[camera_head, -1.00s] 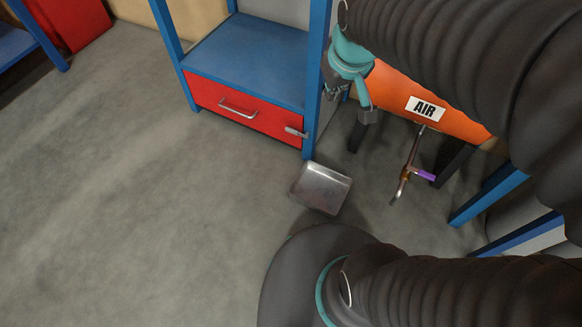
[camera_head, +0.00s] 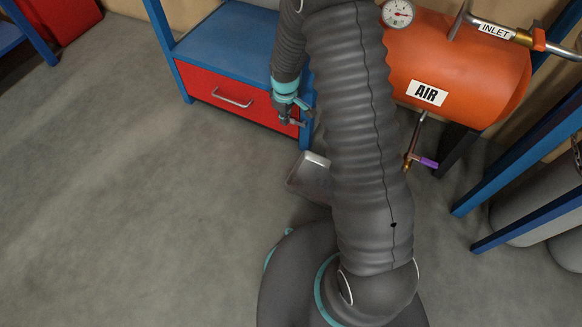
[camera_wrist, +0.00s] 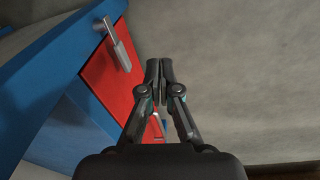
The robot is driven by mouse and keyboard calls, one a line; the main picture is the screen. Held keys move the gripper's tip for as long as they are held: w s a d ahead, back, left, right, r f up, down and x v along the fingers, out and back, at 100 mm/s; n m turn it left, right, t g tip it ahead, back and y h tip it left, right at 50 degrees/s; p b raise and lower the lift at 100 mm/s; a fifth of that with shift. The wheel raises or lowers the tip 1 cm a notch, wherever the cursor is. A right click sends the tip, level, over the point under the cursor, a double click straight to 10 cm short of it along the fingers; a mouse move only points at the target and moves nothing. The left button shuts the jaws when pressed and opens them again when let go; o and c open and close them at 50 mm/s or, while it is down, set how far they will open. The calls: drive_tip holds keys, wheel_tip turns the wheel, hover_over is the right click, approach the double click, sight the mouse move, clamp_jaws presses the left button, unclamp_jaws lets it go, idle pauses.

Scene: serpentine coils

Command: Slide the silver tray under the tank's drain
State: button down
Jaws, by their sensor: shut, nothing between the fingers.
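The silver tray (camera_head: 309,174) lies on the floor beside the front corner of the blue frame; my arm hides its right part. The orange tank (camera_head: 465,75), labelled AIR, stands to the right. Its drain pipe (camera_head: 418,132) hangs below it, with a purple valve handle (camera_head: 429,162). The tray is left of the drain, not under it. My gripper (camera_head: 292,122) is in front of the red drawer, above and behind the tray in the picture. In the wrist view my gripper (camera_wrist: 161,72) is shut and empty; the tray does not show there.
A blue cabinet (camera_head: 225,50) with a red drawer (camera_head: 235,103) stands behind the tray. Blue legs (camera_head: 525,150) and grey cylinders (camera_head: 545,205) stand at right. The floor at left is clear.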

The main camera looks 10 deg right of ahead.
drive_tip(key=n+g+b, duration=0.1)
drive_tip(key=n, duration=0.1)
hover_over(283, 169)
wheel_tip(283, 169, down, 16)
drive_tip(key=f, duration=0.1)
wheel_tip(283, 169, down, 9)
drive_tip(key=shift+f+b, duration=0.15)
drive_tip(key=shift+b, duration=0.5)
drive_tip(key=shift+s+d+r, duration=0.15)
drive_tip(key=shift+s+d, duration=0.2)
drive_tip(key=shift+d, duration=0.2)
drive_tip(key=shift+s+d+r, duration=0.15)
drive_tip(key=shift+s+d, duration=0.15)
drive_tip(key=shift+d, duration=0.2)
drive_tip(key=shift+s+d, duration=0.4)
drive_tip(key=shift+d, duration=0.15)
